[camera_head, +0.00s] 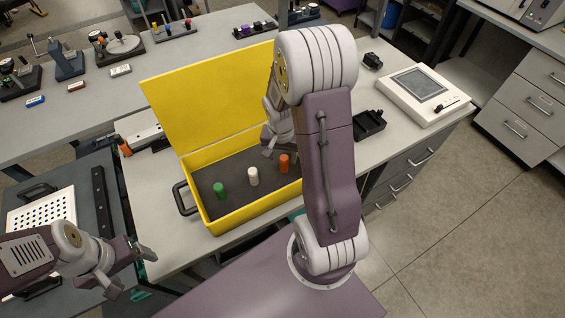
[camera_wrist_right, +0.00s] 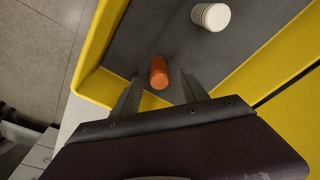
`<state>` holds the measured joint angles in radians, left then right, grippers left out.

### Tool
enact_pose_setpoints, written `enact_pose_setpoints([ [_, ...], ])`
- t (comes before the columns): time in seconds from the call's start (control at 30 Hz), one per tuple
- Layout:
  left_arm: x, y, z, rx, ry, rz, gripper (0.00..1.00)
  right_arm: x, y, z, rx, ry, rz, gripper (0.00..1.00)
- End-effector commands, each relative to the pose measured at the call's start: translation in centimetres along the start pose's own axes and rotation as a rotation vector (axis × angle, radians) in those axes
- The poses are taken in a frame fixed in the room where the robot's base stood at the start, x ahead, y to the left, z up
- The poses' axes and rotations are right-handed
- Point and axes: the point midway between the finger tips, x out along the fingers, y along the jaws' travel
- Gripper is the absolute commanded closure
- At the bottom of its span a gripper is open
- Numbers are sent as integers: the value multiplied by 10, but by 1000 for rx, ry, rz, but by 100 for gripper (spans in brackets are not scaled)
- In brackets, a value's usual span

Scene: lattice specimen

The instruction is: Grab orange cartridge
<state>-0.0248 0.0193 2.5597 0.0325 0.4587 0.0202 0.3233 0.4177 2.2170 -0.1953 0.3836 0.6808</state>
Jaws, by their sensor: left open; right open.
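The orange cartridge (camera_head: 284,163) stands upright in the open yellow case, at the right of a row with a white cartridge (camera_head: 253,176) and a green cartridge (camera_head: 220,191). My right gripper (camera_head: 270,147) is open and empty over the case, just above and left of the orange cartridge in the head view. In the right wrist view the orange cartridge (camera_wrist_right: 159,73) shows between and just beyond the two open fingers (camera_wrist_right: 159,88), apparently untouched. The white cartridge (camera_wrist_right: 211,16) is further off there. My left gripper (camera_head: 130,270) is open and empty, left of the case.
The yellow case (camera_head: 235,213) has a dark lining and a raised lid (camera_head: 205,100) behind. My right arm hides its right end. A black tray (camera_head: 369,124) and a white device (camera_head: 420,93) stand to the right. A white perforated plate (camera_head: 40,209) lies at the left.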

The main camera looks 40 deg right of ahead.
Motion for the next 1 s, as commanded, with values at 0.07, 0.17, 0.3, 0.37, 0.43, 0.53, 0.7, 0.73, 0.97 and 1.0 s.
enact_pose_setpoints([
  [0.07,0,0,0,0,0,0,23,7,0,0,1,-2,0,48],
  [0.17,0,0,0,0,0,0,23,9,0,0,1,1,-1,48],
  [0.3,-3,0,0,0,0,0,23,28,0,-2,0,-4,1,48],
  [0.37,-4,0,0,0,0,0,23,39,0,-4,0,-4,1,48],
  [0.43,0,0,0,0,0,0,23,52,0,-4,0,-2,1,48],
  [0.53,0,0,0,0,0,0,23,60,-1,-4,0,0,-1,48],
  [0.7,0,0,0,0,0,0,23,61,-1,-5,0,1,-2,48],
  [0.73,0,0,0,0,0,0,23,61,-1,-5,0,1,-2,48],
  [0.97,0,0,0,0,0,0,23,61,-1,-5,0,1,-2,100],
  [1.0,0,0,0,0,0,0,23,61,-1,-5,0,1,-2,100],
])
